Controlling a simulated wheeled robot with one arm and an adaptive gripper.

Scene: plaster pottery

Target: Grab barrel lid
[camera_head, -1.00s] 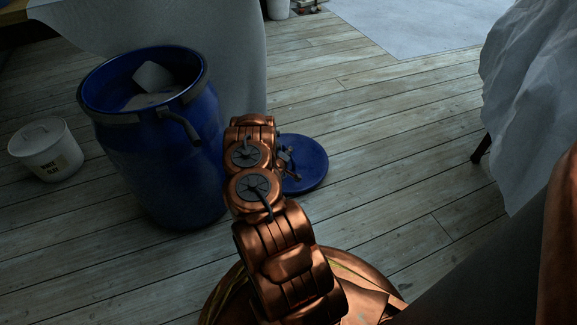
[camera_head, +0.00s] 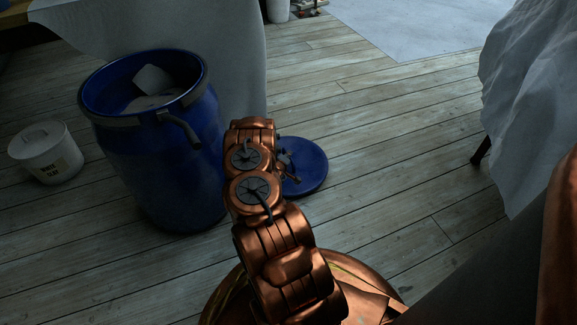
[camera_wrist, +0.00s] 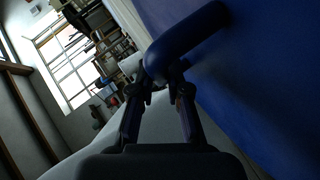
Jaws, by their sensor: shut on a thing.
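The round blue lid (camera_head: 311,169) is low beside the blue barrel, to its right in the head view, partly hidden by my arm. My gripper (camera_head: 286,163) is at the lid's left part. In the wrist view my gripper (camera_wrist: 163,75) has its fingertips closed on a thick blue bar handle (camera_wrist: 187,40). A broad blue surface fills the right of that view, which fits the lid's face. The open blue barrel (camera_head: 165,165) stands upright left of my arm, with pale material inside.
A white lidded bucket (camera_head: 47,155) stands left of the barrel. A grey draped cloth (camera_head: 238,75) hangs behind the barrel. Another pale draped sheet (camera_head: 530,100) is at the right. The wooden floor (camera_head: 400,150) is clear between the lid and that sheet.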

